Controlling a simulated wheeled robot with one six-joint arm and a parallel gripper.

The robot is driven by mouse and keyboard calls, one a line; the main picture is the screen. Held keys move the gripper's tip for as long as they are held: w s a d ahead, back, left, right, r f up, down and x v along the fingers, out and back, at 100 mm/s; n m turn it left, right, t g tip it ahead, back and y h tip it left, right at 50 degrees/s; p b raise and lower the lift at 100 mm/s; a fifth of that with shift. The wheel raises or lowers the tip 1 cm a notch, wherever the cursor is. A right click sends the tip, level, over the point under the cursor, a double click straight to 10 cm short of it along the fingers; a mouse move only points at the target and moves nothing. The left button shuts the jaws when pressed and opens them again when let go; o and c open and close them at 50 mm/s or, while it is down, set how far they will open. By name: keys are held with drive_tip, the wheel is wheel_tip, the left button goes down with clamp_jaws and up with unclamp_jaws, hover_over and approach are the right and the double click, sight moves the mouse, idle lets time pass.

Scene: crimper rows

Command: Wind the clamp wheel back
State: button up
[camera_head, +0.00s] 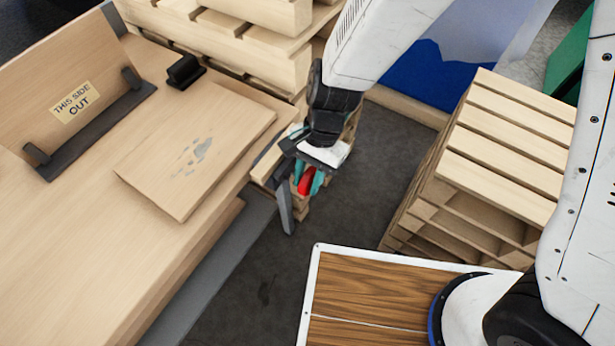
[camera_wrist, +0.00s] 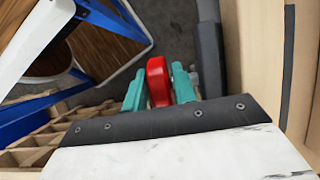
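The clamp wheel is red (camera_head: 305,181) and sits at the bench's right edge, beside a dark grey upright bar (camera_head: 286,208). In the wrist view the red wheel (camera_wrist: 158,80) fills the space between the two teal fingers. My gripper (camera_head: 307,180) points down and is shut on the wheel, one finger on each side with no clear gap. The fingers also show in the wrist view (camera_wrist: 159,92). My wrist and fingers hide most of the clamp.
A flat board (camera_head: 235,130) with grey smudges lies on the bench (camera_head: 80,250). An upright panel marked "THIS SIDE OUT" (camera_head: 45,85) stands in a dark holder (camera_head: 95,130). A black block (camera_head: 184,72) is behind. Pallets stand at the back (camera_head: 225,62) and right (camera_head: 505,125).

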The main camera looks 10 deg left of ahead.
drive_tip(key=shift+s+f, duration=0.1)
drive_tip(key=shift+f, duration=0.1)
clamp_jaws()
drive_tip(key=shift+s+t+h, duration=0.2)
drive_tip(key=shift+t+h, duration=0.2)
drive_tip(key=shift+t, duration=0.3)
drive_tip(key=shift+f+t, duration=0.1)
drive_tip(key=shift+t, duration=0.7)
unclamp_jaws()
